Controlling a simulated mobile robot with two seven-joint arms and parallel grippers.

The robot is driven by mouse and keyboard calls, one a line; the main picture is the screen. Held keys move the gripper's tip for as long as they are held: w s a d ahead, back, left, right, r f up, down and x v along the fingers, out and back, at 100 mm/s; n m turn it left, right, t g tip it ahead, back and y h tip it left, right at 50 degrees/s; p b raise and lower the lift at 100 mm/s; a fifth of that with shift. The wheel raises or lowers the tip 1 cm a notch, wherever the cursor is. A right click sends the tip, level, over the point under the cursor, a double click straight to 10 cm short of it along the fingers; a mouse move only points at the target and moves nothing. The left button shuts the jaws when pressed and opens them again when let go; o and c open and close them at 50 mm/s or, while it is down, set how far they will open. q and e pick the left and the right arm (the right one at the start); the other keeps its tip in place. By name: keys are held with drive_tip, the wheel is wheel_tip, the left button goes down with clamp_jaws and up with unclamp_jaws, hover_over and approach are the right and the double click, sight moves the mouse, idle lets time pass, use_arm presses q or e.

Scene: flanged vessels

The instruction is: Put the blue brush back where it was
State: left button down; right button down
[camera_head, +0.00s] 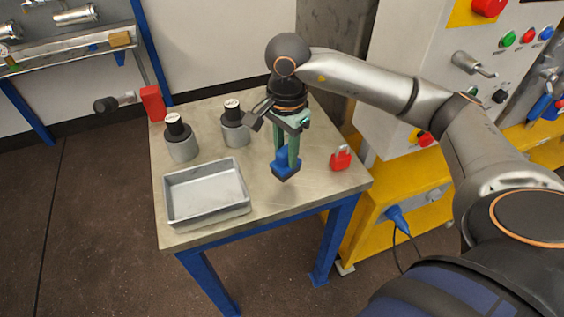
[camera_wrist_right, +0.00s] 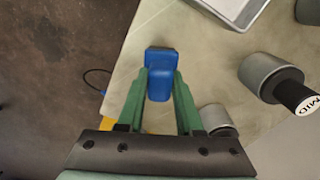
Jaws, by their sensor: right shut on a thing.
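The blue brush (camera_head: 286,169) is between the green fingers of my right gripper (camera_head: 287,154), which is shut on it, over the right half of the table (camera_head: 228,238). In the right wrist view the brush (camera_wrist_right: 160,75) shows between the fingertips of my right gripper (camera_wrist_right: 160,88), with its far end past them. I cannot tell whether the brush touches the tabletop or hangs just above it. My left gripper is not in view.
A grey metal tray (camera_head: 207,221) lies at the front left of the table. Two grey cylinders with black tops (camera_head: 182,149) (camera_head: 235,134) stand behind it. A red padlock (camera_head: 341,160) sits right of the brush. A red block (camera_head: 152,104) is at the back left corner.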

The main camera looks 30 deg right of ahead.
sight(282, 165)
drive_tip(key=shift+w+a+f, duration=0.15)
drive_tip(key=shift+f, duration=0.15)
drive_tip(key=shift+w+a+f, duration=0.1)
drive_tip(key=shift+a+f, duration=0.05)
drive_tip(key=shift+f, duration=1.55)
drive_tip(key=shift+f, duration=0.15)
drive_tip(key=c, duration=0.6)
unclamp_jaws()
drive_tip(key=shift+o, duration=0.2)
wheel_tip(282, 165, up, 12)
drive_tip(key=shift+r+p, duration=0.2)
drive_tip(key=shift+p, duration=0.1)
